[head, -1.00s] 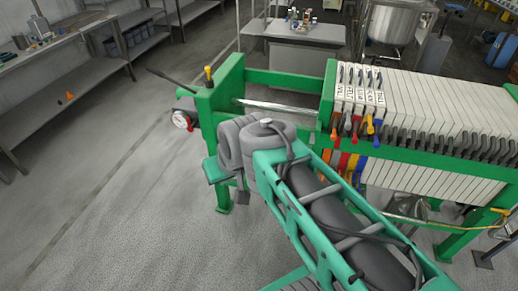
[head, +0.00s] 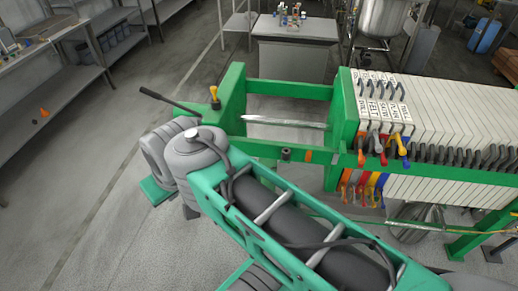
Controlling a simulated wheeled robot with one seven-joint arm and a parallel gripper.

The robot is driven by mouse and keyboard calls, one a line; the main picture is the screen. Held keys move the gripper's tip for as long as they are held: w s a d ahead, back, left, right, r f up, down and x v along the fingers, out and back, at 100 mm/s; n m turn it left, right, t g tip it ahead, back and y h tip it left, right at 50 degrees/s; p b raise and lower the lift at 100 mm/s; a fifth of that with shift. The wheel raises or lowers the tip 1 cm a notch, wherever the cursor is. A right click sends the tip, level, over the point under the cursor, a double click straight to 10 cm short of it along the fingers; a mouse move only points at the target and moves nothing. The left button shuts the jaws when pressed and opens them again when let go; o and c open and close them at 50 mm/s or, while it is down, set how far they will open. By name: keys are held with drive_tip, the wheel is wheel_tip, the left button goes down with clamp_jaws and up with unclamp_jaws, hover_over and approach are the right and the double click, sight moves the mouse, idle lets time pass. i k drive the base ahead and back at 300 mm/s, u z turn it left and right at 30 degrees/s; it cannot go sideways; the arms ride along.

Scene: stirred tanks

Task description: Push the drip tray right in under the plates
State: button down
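The filter press has a green frame (head: 345,125) and a row of white plates (head: 455,110). The front plates carry labels, dark handles and coloured levers. Under the plates, at the lower right, a shiny metal object (head: 418,222) shows in part; I cannot tell whether it is the drip tray or another vessel. A thin yellowish edge or line runs across it. No drip tray can be made out for certain. My own green and grey arm crosses the lower middle and hides part of the floor beside the press. My gripper is not in view.
A long lever (head: 168,100) sticks out left from the press's end. A green leg (head: 468,243) of the press stands at the lower right. A grey cabinet (head: 292,62) stands behind, a steel tank (head: 382,15) at the back right. The floor at left is open, with shelving beyond.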

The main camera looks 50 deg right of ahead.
sight(309, 177)
drive_tip(key=i, duration=4.9)
drive_tip(key=z, duration=3.25)
drive_tip(key=i, duration=4.25)
drive_tip(key=z, duration=3.15)
drive_tip(key=i, duration=0.85)
drive_tip(key=z, duration=0.05)
